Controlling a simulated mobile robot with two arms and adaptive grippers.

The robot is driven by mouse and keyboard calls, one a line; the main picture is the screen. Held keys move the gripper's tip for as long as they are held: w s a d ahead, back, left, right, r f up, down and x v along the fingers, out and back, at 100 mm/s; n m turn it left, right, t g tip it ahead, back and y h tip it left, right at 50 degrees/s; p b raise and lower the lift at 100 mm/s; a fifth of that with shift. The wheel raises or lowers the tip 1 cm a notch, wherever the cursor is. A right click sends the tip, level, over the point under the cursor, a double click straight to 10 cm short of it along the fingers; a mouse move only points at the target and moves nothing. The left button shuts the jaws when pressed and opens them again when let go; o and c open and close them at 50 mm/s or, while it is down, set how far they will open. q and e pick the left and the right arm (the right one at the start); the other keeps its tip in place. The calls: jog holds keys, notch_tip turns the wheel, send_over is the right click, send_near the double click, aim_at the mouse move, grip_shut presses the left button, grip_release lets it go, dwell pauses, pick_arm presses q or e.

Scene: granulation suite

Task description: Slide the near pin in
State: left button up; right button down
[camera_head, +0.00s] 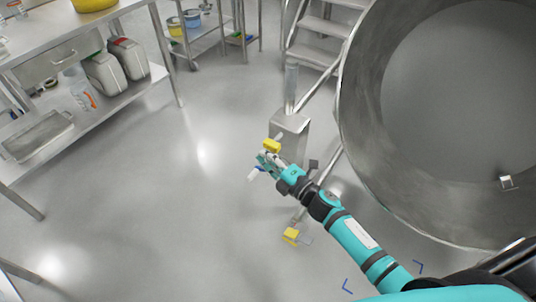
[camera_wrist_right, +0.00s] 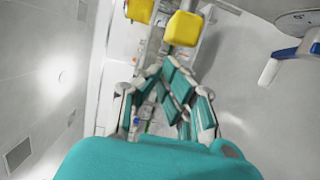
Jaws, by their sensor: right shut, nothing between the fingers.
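My right gripper (camera_head: 264,160) is shut and empty, close to a yellow block (camera_head: 272,146) at the steel post. A second yellow block (camera_head: 290,236) with a small grey end sits lower in the head view, near the foot of the frame and nearer to me. In the wrist view, two yellow blocks show just beyond my right fingers (camera_wrist_right: 163,75): a larger one (camera_wrist_right: 185,28) and another (camera_wrist_right: 139,10) cut by the top edge. Any pin shafts or holes are hidden or too small to tell. My left gripper is out of view.
A big steel bowl (camera_head: 365,150) fills the right side. A steel post (camera_head: 290,125) stands beside it, with steps (camera_head: 325,28) behind. A blue-and-white handle (camera_wrist_right: 285,60) is near my gripper. A bench with canisters (camera_head: 103,72) stands left. The floor between is clear.

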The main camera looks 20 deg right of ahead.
aim_at(274, 149)
jog(key=shift+w+d, duration=0.25)
jog(key=shift+d, duration=0.05)
jog(key=shift+d, duration=0.1)
jog(key=shift+w+d+b, duration=0.35)
jog(key=shift+w+d, duration=0.65)
jog(key=shift+d, duration=0.2)
